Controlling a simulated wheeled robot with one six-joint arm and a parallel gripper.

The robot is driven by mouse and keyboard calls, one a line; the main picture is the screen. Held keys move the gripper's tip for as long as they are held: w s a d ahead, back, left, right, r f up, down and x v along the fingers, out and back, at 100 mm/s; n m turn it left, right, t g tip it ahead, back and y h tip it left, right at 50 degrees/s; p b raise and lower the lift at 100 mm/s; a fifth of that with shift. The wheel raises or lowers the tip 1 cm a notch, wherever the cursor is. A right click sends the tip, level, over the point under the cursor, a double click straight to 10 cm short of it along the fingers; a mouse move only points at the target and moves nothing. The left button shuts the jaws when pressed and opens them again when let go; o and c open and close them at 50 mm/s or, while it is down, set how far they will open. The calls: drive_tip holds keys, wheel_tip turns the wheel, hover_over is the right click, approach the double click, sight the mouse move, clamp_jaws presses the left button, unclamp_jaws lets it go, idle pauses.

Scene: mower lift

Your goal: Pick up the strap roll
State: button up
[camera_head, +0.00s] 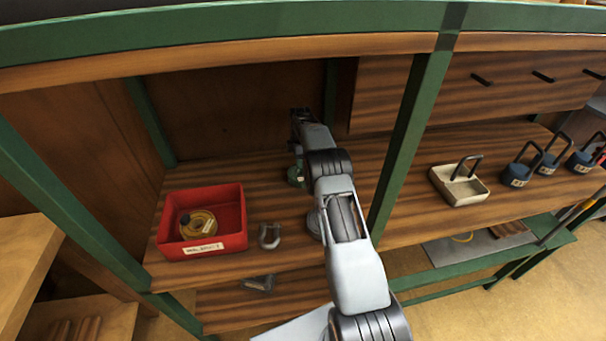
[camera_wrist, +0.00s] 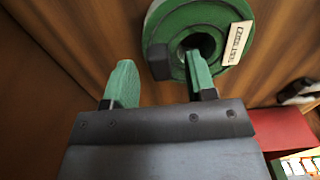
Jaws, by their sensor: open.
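A green strap roll (camera_wrist: 166,28) with a dark centre hole and a white label lies on the wooden shelf at the top of the wrist view. In the head view a small green part (camera_head: 294,175), apparently this roll, shows beside my arm, which hides most of it. My gripper (camera_wrist: 161,82) is open, with its two green-padded fingers apart. The right finger overlaps the roll's lower edge in the wrist view; the left finger lies left of the roll. I cannot tell whether either touches it. A dark block in front of the roll is unclear.
A red bin (camera_head: 232,240) holding a yellow roll (camera_head: 202,221) stands to the left on the shelf (camera_head: 275,205). A metal shackle (camera_head: 269,236) lies beside it. A green post (camera_head: 412,140) rises right of my arm. A pale tray (camera_head: 460,190) stands beyond it.

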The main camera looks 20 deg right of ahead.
drive_tip(key=shift+f, duration=0.5)
drive_tip(key=shift+c, duration=0.5)
drive_tip(key=shift+r, duration=0.1)
clamp_jaws()
